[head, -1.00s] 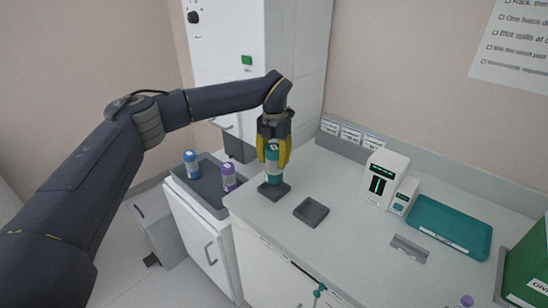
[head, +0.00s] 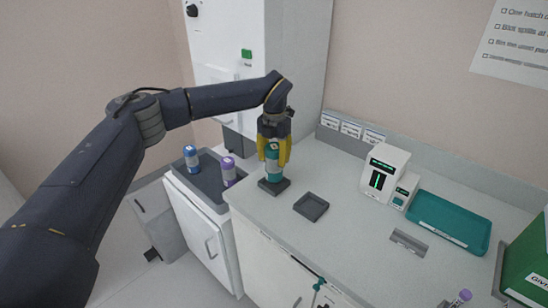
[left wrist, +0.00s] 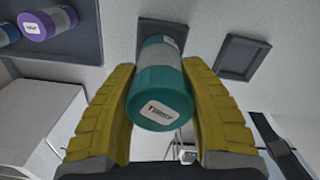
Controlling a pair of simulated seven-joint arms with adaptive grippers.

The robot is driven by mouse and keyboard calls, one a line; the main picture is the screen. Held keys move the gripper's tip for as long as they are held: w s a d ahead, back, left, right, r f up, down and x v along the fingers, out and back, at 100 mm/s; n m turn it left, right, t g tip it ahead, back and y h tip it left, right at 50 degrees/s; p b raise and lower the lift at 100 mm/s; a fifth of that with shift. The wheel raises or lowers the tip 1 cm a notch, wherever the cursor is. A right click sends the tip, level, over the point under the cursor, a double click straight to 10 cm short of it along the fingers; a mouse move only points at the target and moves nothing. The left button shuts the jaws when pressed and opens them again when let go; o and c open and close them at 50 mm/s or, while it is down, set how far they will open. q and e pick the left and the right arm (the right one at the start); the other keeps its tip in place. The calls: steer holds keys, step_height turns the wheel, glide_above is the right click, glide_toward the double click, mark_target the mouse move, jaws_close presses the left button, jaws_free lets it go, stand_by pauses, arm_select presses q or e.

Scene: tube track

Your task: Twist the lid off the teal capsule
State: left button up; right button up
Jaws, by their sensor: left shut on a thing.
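The teal capsule (head: 273,167) stands upright in a small dark square holder (head: 274,187) at the counter's left end. Its teal lid (left wrist: 160,99) with a white label faces the left wrist camera. My left gripper (head: 274,152) comes down from above with its yellow fingers on both sides of the lid, shut on it. In the left wrist view the fingers flank the lid. The lid is still on the capsule's body. My right gripper is not in view.
An empty dark square tray (head: 311,207) lies right of the holder. A blue-capped capsule (head: 191,158) and a purple-capped capsule (head: 229,170) stand in a grey tray on the left. A white device (head: 384,173), a teal tray (head: 449,222) and a green box (head: 527,262) are at right.

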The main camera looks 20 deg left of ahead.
arm_select(q)
steer(key=shift+f, duration=1.3)
stand_by(1.2)
steer(key=n, duration=1)
steer(key=shift+n, duration=0.3)
steer(key=n, duration=0.5)
steer(key=shift+n, duration=0.3)
steer(key=n, duration=0.5)
steer(key=shift+n, duration=0.3)
steer(key=o, duration=1.3)
